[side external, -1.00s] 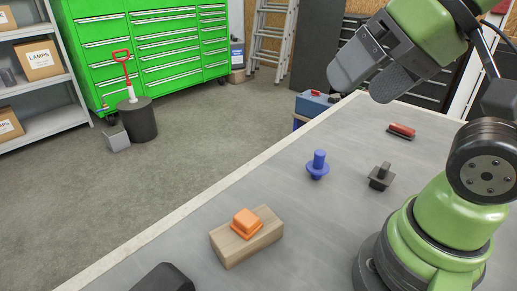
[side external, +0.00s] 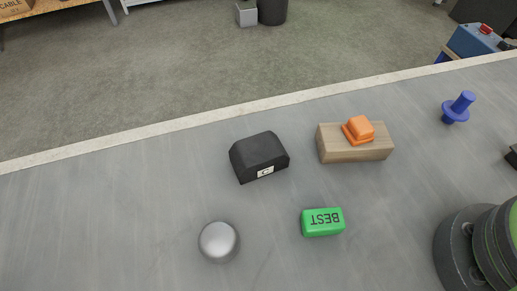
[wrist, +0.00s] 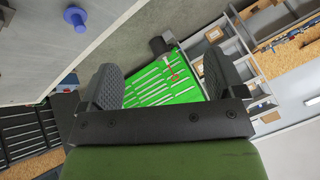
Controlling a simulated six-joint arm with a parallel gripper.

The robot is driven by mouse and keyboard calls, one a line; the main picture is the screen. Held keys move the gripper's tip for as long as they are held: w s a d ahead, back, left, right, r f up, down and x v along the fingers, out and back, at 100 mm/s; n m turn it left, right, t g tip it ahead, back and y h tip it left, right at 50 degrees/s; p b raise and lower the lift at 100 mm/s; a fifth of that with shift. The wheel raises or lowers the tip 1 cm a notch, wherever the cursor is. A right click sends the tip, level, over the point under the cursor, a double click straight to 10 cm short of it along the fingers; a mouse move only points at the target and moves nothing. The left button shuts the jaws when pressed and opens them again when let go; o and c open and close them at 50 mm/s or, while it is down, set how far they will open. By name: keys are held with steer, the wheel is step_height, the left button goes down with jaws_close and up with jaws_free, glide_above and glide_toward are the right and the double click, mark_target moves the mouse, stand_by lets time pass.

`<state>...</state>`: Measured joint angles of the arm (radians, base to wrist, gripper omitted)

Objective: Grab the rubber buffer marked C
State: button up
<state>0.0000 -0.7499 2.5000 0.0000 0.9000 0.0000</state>
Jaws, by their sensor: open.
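The rubber buffer marked C (side external: 258,156) is a black block with bevelled top edges and a white label reading C on its front. It lies on the grey table (side external: 110,210) in the middle of the side external view, apart from the things around it. My gripper (wrist: 165,90) shows only in the wrist view, with its two dark ribbed fingers spread apart and nothing between them. It points over the table edge toward the room, away from the buffer, which is not in the wrist view.
Right of the buffer is a wooden block (side external: 355,148) with an orange piece (side external: 359,129) on top. In front are a green BEST block (side external: 322,222) and a silver dome (side external: 218,241). A blue flanged peg (side external: 457,107) stands farther right. The table's left part is clear.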

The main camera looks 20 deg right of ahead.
steer(key=shift+o, duration=0.2)
stand_by(0.3)
steer(key=w+a+m+g, duration=0.3)
steer(key=w+a+m, duration=0.15)
steer(key=w, duration=0.35)
steer(key=m+g+h, duration=0.2)
steer(key=m+g, duration=0.2)
steer(key=m, duration=0.4)
glide_above(259, 148)
steer(key=f, duration=1.3)
steer(key=d+f, duration=0.1)
steer(key=f, duration=0.6)
steer(key=shift+s+f, duration=0.1)
steer(key=shift+f, duration=0.15)
step_height(259, 148, down, 4)
steer(key=shift+a+r, duration=0.15)
steer(key=shift+a+f, duration=0.2)
steer(key=shift+f, duration=1.4)
steer(key=shift+a+f, duration=0.15)
steer(key=shift+f, duration=1.4)
